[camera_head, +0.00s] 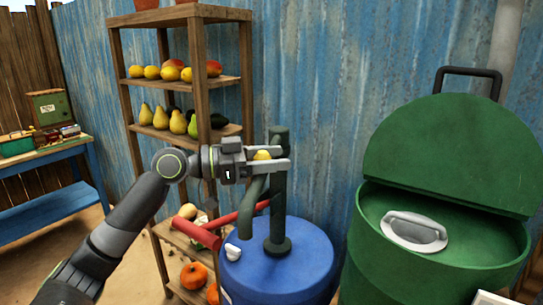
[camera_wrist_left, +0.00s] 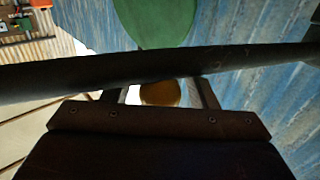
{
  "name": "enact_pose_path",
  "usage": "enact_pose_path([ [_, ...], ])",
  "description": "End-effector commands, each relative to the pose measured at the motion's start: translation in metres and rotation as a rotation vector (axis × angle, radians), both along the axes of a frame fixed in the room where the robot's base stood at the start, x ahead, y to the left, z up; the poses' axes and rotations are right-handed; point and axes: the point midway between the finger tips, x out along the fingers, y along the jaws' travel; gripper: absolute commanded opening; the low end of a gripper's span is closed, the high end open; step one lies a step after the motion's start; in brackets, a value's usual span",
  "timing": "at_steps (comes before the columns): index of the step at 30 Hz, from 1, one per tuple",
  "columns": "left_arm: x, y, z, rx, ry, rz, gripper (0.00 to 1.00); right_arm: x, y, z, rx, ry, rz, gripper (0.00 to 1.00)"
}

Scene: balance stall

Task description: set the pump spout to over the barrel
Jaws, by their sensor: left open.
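The green pump post (camera_head: 279,200) stands upright on the blue barrel (camera_head: 285,280). The green pump spout (camera_head: 248,215) bends down on the post's left side, and its lower end appears above the barrel's left part. A yellow knob (camera_head: 262,155) shows at the top of the spout. My left gripper (camera_head: 283,158) is open, with its fingers on either side of the knob. The wrist view also shows the knob (camera_wrist_left: 160,93) between the fingers, with a dark bar crossing in front. Contact cannot be told. My right gripper is not in view.
A red pump handle (camera_head: 235,218) sticks out to the left. A wooden shelf (camera_head: 197,90) with fruit stands behind my left arm. A green bin (camera_head: 440,250) with a raised lid stands on the right. A blue table (camera_head: 50,190) is at the far left.

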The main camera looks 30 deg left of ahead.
Motion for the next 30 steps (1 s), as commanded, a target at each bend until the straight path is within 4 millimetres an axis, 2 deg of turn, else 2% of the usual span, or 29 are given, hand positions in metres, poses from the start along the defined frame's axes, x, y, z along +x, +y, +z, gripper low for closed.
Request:
enact_pose_path([
  [5,0.0,0.0,0.0,0.0,0.0,0.0,0.52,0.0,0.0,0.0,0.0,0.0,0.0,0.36],
  [17,0.0,0.0,0.0,0.0,0.0,0.0,0.0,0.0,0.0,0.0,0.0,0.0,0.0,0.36],
  [25,0.002,-0.002,0.0,-0.003,0.0,0.003,0.0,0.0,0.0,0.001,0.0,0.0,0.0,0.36],
  [30,0.012,-0.01,0.001,-0.004,0.0,0.02,0.0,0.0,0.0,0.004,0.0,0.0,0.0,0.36],
])
